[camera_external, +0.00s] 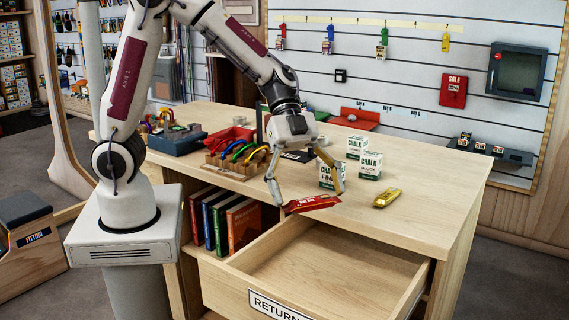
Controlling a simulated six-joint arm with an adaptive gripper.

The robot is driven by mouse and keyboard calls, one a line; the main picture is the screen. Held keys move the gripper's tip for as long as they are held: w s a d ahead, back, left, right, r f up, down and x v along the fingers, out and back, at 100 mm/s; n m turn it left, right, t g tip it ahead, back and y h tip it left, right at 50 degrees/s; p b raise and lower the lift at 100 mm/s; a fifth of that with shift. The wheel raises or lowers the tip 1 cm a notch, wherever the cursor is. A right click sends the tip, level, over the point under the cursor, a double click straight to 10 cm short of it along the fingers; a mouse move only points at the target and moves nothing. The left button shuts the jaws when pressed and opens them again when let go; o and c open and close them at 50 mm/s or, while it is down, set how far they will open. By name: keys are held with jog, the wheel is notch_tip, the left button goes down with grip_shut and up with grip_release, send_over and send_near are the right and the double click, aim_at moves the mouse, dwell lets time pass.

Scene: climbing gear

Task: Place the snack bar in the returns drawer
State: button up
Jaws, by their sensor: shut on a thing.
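My gripper (307,187) points down near the front edge of the counter. It is shut on a red snack bar (313,203), which it holds roughly level between its fingers. The bar appears at the back rim of the open drawer; its exact height is hard to tell. The returns drawer (409,291) is pulled out at the front of the counter, with a label reading "RETURN", partly cut off by the frame. The visible part of its inside is empty.
A gold bar (387,197) lies on the counter (432,214) right of my gripper. White-green chalk boxes (371,166) stand behind it. A wooden rack (236,164) with coloured carabiners is to the left. Books (243,224) fill the shelf left of the drawer.

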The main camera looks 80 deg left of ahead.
aim_at(290, 208)
jog(key=s, duration=0.1)
jog(key=s+d+m+g, duration=0.1)
jog(key=s, duration=0.1)
jog(key=s+d+m, duration=0.1)
jog(key=shift+s+d+r+g, duration=0.1)
jog(key=shift+s+d+g, duration=0.15)
jog(key=shift+g, duration=0.15)
notch_tip(290, 208, down, 13)
jog(key=shift+w, duration=0.15)
jog(key=shift+a+f, duration=0.1)
jog(key=shift+f, duration=0.1)
jog(key=shift+f, duration=2.85)
jog(key=shift+f, duration=0.1)
jog(key=shift+f, duration=2)
jog(key=shift+f, duration=0.15)
